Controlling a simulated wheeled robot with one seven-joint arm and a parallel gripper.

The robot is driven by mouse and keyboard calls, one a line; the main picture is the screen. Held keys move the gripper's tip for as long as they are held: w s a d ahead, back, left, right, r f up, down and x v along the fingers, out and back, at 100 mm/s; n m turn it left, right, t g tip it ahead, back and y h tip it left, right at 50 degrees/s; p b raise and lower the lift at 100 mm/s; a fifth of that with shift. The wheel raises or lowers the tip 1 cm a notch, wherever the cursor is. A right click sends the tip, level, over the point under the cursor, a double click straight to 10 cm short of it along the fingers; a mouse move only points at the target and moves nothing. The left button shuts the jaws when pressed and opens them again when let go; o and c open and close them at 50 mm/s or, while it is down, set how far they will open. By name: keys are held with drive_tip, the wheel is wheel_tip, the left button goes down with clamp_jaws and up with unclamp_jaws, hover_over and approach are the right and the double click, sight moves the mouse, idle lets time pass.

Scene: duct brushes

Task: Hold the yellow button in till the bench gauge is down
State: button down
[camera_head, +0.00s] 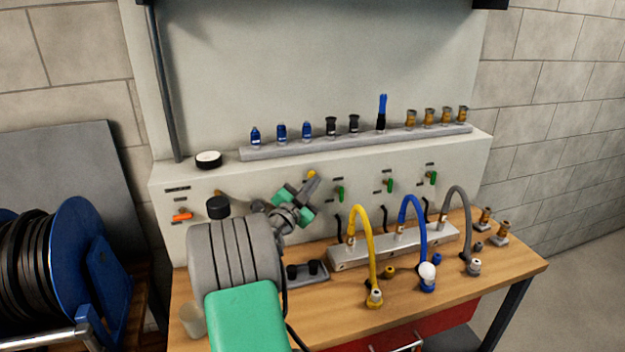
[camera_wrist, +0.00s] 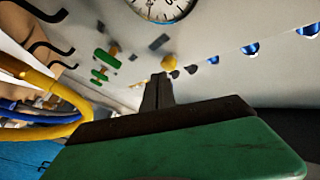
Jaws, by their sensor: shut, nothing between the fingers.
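The yellow button (camera_head: 312,174) is on the pale panel behind the bench. It shows just beyond my fingertips in the wrist view (camera_wrist: 169,62). My gripper (camera_head: 314,178) is shut and empty, its narrow tip pointing at the button; it also shows in the wrist view (camera_wrist: 159,77). I cannot tell whether the tip touches the button or whether the button is pressed in. A round white dial gauge (camera_wrist: 160,8) is cut off by the top edge of the wrist view. Its reading is not clear.
Green levers (camera_head: 340,194) sit on the panel right of the button. Yellow, blue and grey hoses (camera_head: 358,213) arch from a metal manifold (camera_head: 350,256) on the wooden bench. A rail (camera_head: 290,151) of fittings runs above. A blue hose reel (camera_head: 75,270) stands left.

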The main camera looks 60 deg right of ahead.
drive_tip(key=shift+w+d+b, duration=0.4)
drive_tip(key=shift+w+b, duration=0.05)
idle(0.9)
idle(1.5)
drive_tip(key=shift+s+a+b, duration=0.65)
drive_tip(key=shift+s+a, duration=0.05)
drive_tip(key=shift+s+a+b, duration=1.25)
drive_tip(key=shift+s+a, duration=0.5)
drive_tip(key=shift+w, duration=0.1)
